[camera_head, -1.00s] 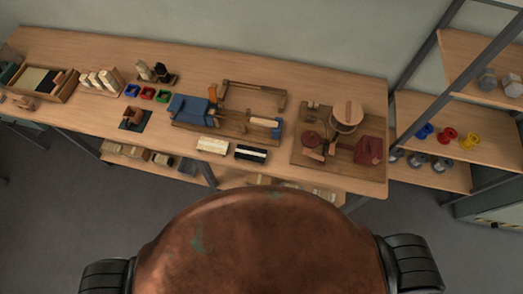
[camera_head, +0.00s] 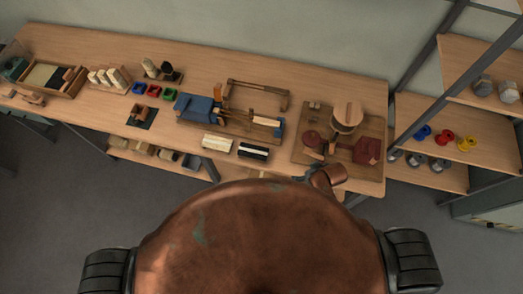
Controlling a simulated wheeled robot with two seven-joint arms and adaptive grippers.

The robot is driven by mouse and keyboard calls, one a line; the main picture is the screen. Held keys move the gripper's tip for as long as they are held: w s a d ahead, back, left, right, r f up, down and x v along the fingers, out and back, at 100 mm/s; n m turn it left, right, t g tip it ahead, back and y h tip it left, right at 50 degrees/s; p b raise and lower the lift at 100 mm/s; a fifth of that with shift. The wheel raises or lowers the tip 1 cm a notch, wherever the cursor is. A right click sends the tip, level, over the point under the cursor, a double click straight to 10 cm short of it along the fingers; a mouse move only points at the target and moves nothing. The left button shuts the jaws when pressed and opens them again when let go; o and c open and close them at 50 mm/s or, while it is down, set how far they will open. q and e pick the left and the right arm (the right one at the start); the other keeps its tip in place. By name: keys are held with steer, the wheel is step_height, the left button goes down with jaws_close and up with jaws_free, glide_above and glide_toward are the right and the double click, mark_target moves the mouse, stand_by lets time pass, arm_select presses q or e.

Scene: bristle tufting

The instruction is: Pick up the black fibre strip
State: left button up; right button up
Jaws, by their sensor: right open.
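The black fibre strip (camera_head: 253,151) lies near the front edge of the workbench, with a pale stripe along it. A cream strip (camera_head: 217,142) lies just left of it. My right gripper (camera_head: 305,174) is small and partly hidden by my copper body, at the bench's front edge. It is open and empty, to the right of the black strip and a little nearer to me, apart from it. My left gripper is not in view.
Behind the strips stands a wooden fixture with a blue part (camera_head: 197,107). A wooden board with red parts and a round wooden disc (camera_head: 348,114) stands to the right. Small red, blue and green cups (camera_head: 154,91) stand left. Shelving (camera_head: 430,148) rises at far right.

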steer(key=w+a+r+n+g+y, duration=0.1)
steer(key=w+a+r+n, duration=0.2)
steer(key=a, duration=0.4)
steer(key=w+a+r+n+y, duration=0.1)
steer(key=w+a+r+n, duration=0.15)
steer(key=w+a, duration=0.35)
steer(key=n+g+p, duration=0.1)
steer(key=n+p, duration=0.1)
steer(key=n, duration=0.2)
glide_toward(254, 150)
steer(key=shift+f, duration=0.65)
steer(key=shift+w+a+r+n+g, duration=0.2)
steer(key=shift+w+r+n+g, duration=0.05)
steer(key=shift+w+g, duration=0.15)
steer(key=shift+x, duration=1.1)
steer(key=shift+p+x, duration=0.3)
steer(key=shift+x, duration=2.45)
steer(key=shift+s, duration=0.1)
steer(key=shift+c, duration=0.2)
steer(key=c, duration=1.2)
steer(key=shift+r, duration=0.1)
